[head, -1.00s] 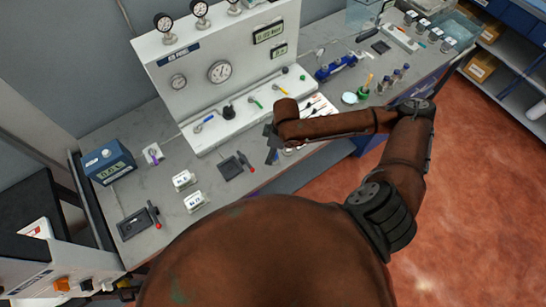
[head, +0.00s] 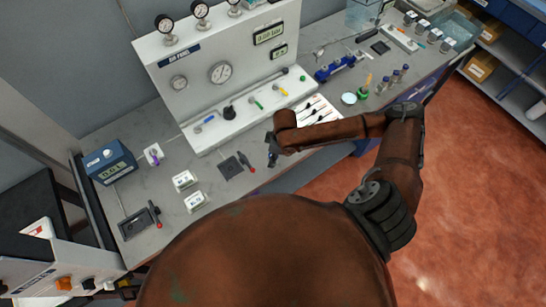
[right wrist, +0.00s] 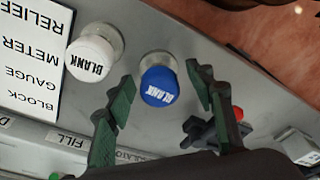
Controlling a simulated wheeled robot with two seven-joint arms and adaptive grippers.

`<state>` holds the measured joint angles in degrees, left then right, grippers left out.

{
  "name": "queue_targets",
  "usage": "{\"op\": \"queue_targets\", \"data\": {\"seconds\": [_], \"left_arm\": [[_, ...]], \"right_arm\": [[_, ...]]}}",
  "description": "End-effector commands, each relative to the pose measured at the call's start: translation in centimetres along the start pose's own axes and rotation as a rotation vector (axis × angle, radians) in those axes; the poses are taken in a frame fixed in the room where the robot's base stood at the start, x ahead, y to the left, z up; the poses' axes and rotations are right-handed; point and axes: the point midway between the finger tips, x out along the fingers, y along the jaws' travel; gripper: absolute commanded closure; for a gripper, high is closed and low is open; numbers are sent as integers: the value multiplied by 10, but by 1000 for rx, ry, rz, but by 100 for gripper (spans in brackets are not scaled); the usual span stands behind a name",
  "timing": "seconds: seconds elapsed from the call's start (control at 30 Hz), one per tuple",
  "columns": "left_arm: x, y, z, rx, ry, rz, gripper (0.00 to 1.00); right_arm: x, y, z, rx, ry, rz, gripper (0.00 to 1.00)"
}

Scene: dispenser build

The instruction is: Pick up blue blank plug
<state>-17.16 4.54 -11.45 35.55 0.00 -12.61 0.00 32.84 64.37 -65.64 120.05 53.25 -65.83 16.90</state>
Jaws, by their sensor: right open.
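The blue blank plug (right wrist: 159,86) stands on the grey bench in the right wrist view, its round blue cap marked BLANK facing the camera over a pale metal base. My right gripper (right wrist: 159,72) is open, with one green-padded finger on each side of the plug in that picture. I see no clear contact, and the height gap is hard to judge. In the head view my right gripper (head: 271,150) points down over the bench front, and I cannot make out the plug there. My left gripper is not in view.
A white blank plug (right wrist: 90,58) stands close left of the blue one. A label card (right wrist: 30,60) lies beside it. A dark fixture with a red knob (right wrist: 213,128) is at the right. The gauge panel (head: 225,70) rises behind; the bench edge is near.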

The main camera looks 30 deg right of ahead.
Motion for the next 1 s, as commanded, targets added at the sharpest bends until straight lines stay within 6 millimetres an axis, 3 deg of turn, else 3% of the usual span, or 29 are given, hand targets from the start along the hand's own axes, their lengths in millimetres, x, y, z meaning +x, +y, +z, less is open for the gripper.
{"op": "queue_targets", "data": {"seconds": [0.07, 0.73, 1.0], "left_arm": [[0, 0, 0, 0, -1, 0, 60], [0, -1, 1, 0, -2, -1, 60], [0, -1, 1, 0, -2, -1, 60]], "right_arm": [[0, 0, 0, 0, 0, 0, 51], [0, 0, 0, 0, 0, 1, 97], [-1, 0, 0, 0, 0, 1, 98]]}}
